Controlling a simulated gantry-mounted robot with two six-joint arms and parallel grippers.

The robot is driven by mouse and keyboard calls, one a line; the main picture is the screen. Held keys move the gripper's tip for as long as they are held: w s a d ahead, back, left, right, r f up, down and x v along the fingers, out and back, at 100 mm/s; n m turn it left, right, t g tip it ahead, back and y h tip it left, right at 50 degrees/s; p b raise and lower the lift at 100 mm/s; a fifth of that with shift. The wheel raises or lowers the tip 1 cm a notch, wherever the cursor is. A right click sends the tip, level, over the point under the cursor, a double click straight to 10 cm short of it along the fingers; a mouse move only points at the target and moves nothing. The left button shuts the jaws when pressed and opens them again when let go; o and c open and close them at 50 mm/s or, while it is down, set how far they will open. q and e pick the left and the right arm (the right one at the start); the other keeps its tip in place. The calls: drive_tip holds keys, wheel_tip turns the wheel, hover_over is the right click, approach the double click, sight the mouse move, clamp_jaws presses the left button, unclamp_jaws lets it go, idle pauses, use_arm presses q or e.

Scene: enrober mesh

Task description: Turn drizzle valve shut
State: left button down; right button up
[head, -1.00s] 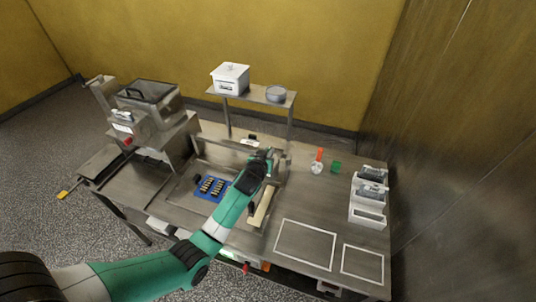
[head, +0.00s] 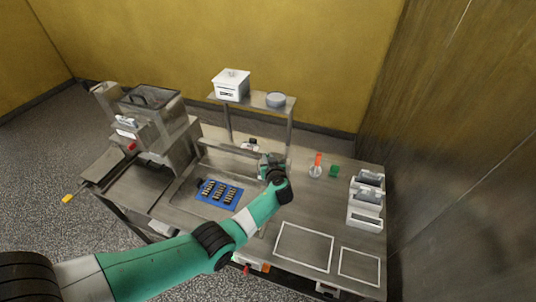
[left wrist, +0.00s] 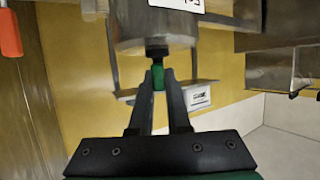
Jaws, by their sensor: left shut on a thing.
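In the left wrist view, a green handle (left wrist: 158,77) on a black stem sits under a round metal vessel (left wrist: 155,28); it looks like the drizzle valve. My left gripper (left wrist: 159,84) is shut on this handle, with one dark finger on each side of it. In the head view my left gripper (head: 269,164) is at the back middle of the steel bench, below and in front of the raised shelf. The gripper and wrist hide the valve there. My right gripper is not in view.
A blue mat (head: 238,207) with rows of dark pieces lies left of my arm. The shelf (head: 246,103) carries a white box (head: 231,84) and a round tin (head: 276,100). An orange-handled tool (head: 318,160), a green cup (head: 334,171) and white bins (head: 366,198) stand right.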

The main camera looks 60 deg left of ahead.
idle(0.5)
use_arm(q)
drive_tip(key=c, duration=0.9)
unclamp_jaws()
drive_tip(key=shift+d+r+p, duration=0.15)
drive_tip(key=shift+r+p, duration=0.05)
drive_tip(key=shift+p, duration=0.3)
drive_tip(key=p+v, duration=0.7)
drive_tip(key=p, duration=0.3)
drive_tip(key=shift+d+f, duration=0.1)
